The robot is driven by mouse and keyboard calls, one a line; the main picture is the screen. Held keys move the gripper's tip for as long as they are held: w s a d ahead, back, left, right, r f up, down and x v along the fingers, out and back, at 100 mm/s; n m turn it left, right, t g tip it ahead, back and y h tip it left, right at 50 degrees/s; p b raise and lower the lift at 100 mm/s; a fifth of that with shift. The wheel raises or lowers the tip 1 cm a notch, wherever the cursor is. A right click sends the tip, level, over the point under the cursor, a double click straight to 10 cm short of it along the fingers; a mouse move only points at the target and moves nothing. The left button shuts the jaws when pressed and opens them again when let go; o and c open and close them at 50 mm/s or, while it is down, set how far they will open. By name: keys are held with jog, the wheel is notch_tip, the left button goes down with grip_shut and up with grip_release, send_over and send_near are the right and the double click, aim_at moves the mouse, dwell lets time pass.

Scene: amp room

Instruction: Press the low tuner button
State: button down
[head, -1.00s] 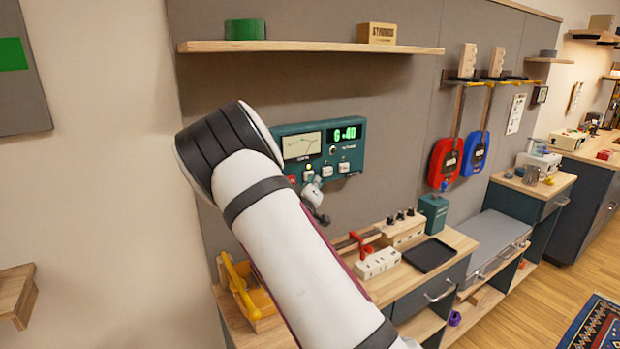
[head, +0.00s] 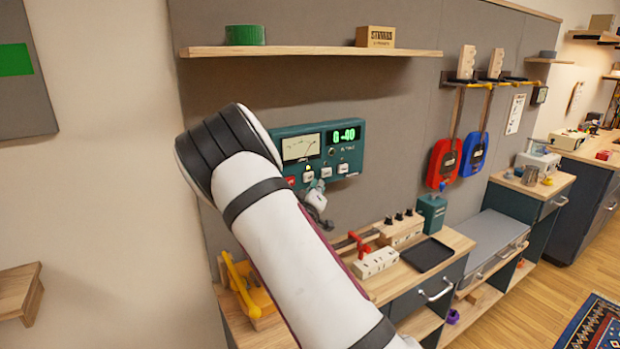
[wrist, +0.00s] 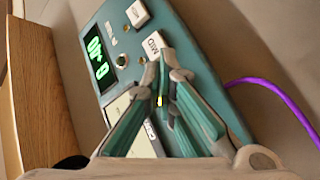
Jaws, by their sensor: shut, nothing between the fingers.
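The teal tuner panel (head: 335,134) is on the grey wall, with a needle meter, a green display and a row of buttons. Its leftmost white button (head: 308,177) is at the low end of the row; its label is unreadable. The middle button (head: 326,172) reads MID in the wrist view (wrist: 153,44). My gripper (head: 318,187) is shut and empty, just below and in front of the leftmost and middle buttons. In the wrist view its fingertips (wrist: 167,68) overlap the panel near MID. A white button (wrist: 152,131) is partly hidden behind a finger. Contact cannot be told.
A red button (head: 290,182) is left of the white ones. A wooden shelf (head: 310,51) is above the panel. Below is a bench with a white switch box (head: 376,263), a black tray (head: 427,254) and a yellow-handled tool (head: 246,284). A purple cable (wrist: 270,85) runs beside the panel.

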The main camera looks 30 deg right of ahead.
jog(key=s+p, duration=0.2)
jog(key=s, duration=0.2)
jog(key=shift+s+d, duration=0.1)
jog(key=shift+s, duration=0.05)
dwell(0.8)
